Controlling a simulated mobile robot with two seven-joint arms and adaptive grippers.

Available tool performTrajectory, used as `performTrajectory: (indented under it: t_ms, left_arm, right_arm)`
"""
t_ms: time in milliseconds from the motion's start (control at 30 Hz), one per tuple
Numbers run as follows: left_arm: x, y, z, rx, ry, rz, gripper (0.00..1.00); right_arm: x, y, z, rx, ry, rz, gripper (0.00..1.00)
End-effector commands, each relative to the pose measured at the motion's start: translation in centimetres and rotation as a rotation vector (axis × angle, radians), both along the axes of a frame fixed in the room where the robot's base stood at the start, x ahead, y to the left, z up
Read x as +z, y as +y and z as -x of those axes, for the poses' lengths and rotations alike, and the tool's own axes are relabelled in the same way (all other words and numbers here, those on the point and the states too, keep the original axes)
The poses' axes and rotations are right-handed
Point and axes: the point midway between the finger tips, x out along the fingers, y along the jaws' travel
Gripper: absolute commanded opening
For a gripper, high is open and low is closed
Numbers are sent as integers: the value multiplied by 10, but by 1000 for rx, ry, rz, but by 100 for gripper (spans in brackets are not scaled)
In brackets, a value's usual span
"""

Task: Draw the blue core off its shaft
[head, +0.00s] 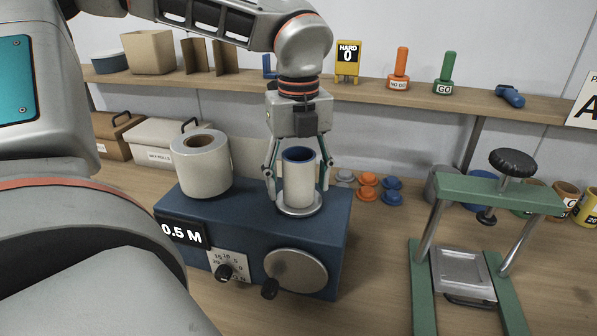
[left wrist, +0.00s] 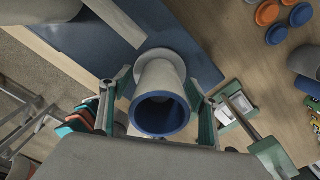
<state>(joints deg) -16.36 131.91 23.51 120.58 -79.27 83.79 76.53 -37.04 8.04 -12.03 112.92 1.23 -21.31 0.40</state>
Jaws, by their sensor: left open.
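The blue core (head: 298,180) stands upright on a round flange on top of a dark blue machine (head: 260,207). Its outside is pale and its inside is blue. It also shows from above in the left wrist view (left wrist: 160,108), with its open blue end towards the camera. My left gripper (head: 298,190) points down over the core, its fingers apart on either side of it. In the left wrist view the fingers (left wrist: 160,112) flank the core with gaps. The shaft is hidden. My right gripper is not in view.
A paper roll (head: 202,166) stands on the machine left of the core. A green press (head: 475,200) with a black knob stands at the right. Orange and blue caps (head: 368,188) lie behind the machine. A shelf (head: 430,97) with gauges runs along the wall.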

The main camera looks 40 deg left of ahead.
Motion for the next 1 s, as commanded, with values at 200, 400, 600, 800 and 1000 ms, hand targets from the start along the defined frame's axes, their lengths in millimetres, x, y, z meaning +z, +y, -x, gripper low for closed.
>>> performTrajectory:
  t_ms: [200, 400, 600, 800, 1000]
  left_arm:
    - [0, 0, 0, 0, 0, 0, 56]
    - [0, 0, 0, 0, 0, 0, 20]
    - [4, 0, 0, 0, -2, 0, 20]
    - [16, 0, 0, 0, -2, 0, 20]
    - [26, 0, 0, 1, -2, -1, 20]
  right_arm:
    - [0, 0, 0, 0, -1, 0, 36]
    - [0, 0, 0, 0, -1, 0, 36]
    - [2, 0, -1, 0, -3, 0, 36]
    - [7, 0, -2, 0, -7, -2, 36]
    - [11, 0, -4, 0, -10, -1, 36]
